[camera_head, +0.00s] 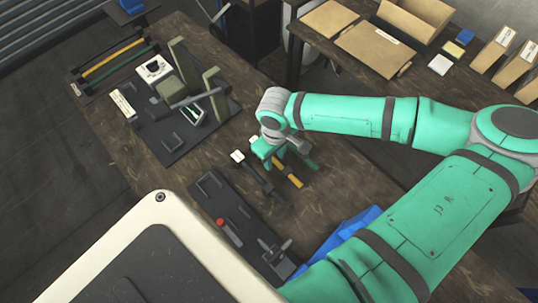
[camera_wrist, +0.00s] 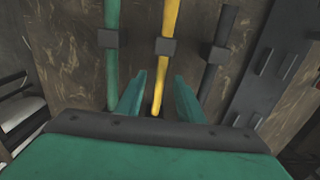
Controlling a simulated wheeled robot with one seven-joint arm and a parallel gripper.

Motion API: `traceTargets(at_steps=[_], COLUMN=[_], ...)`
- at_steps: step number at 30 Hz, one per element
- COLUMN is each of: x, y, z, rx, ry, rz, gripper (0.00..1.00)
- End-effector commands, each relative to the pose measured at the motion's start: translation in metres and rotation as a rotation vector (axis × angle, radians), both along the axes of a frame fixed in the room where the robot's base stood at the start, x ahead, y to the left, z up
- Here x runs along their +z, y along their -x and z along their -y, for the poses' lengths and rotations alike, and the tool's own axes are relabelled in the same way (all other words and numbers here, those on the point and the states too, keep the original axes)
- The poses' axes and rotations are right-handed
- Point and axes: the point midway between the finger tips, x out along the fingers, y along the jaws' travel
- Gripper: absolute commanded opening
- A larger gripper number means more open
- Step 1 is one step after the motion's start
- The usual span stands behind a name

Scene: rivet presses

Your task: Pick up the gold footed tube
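The gold footed tube (camera_wrist: 169,18) runs up the middle of the wrist view, with a dark block (camera_wrist: 166,46) around it. It also shows in the head view as a short yellow length (camera_head: 292,177) just beyond my gripper (camera_head: 272,160). In the wrist view my gripper (camera_wrist: 157,97) is open, one finger on each side of the tube's near end. I see a gap on both sides; I cannot tell how far above the tube the fingertips are. My gripper and wrist hide part of the tube in the head view.
A green tube (camera_wrist: 111,70) lies left of the gold one and a black tube (camera_wrist: 219,55) right, each with a dark block. A dark fixture plate (camera_head: 243,212) is close by. A press fixture (camera_head: 185,105) and a rack of long bars (camera_head: 112,66) stand farther back left.

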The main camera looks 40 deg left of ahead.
Motion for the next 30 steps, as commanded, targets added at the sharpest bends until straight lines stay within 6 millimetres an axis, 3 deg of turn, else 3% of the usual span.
traceTargets(at_steps=[6, 10, 11, 23, 30], x=[-0.001, -0.001, 0.0, 0.002, 0.026], y=[0.0, 0.0, 0.0, 0.0, -0.002], z=[0.0, 0.0, 0.0, 0.0, 0.002], rx=[0.001, 0.001, 0.001, 0.0, -0.004], ry=[0.0, 0.0, 0.0, 0.0, -0.001], rz=[0.0, 0.0, 0.0, 0.001, 0.002], gripper=[0.34, 0.03, 0.0, 0.0, 0.0])
